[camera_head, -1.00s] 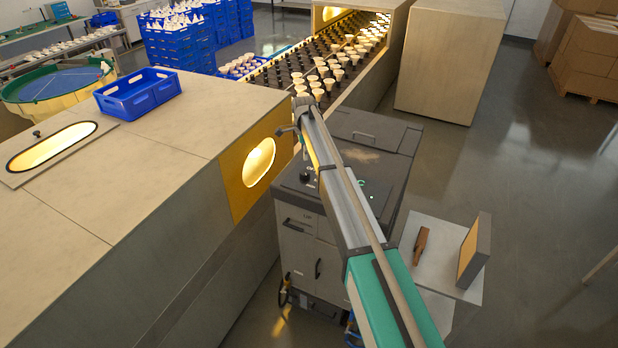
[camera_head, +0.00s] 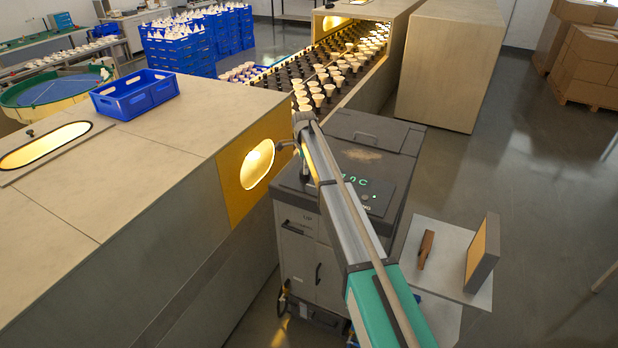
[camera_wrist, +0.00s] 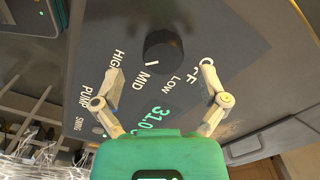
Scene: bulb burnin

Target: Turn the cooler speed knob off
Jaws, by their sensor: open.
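The cooler (camera_head: 345,245) is a grey cabinet with a dark sloping control panel on top. In the wrist view its black speed knob (camera_wrist: 163,50) sits on the panel (camera_wrist: 235,60), with HIGH, MID, LOW and OFF labels around it. The knob's white mark points toward MID. My gripper (camera_wrist: 161,73) is open, with one finger on each side below the knob in the picture. No clear contact shows. A green readout (camera_wrist: 152,115) reads about 31.0. In the head view my arm hides part of the panel, and the knob is hard to make out.
A bench with a lit oval window (camera_head: 257,164) stands close on the left of the cooler. A conveyor of bulbs (camera_head: 330,75) runs behind. A small shelf with a wooden-looking tool (camera_head: 426,249) and an upright panel (camera_head: 482,253) is at right. Open floor lies further right.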

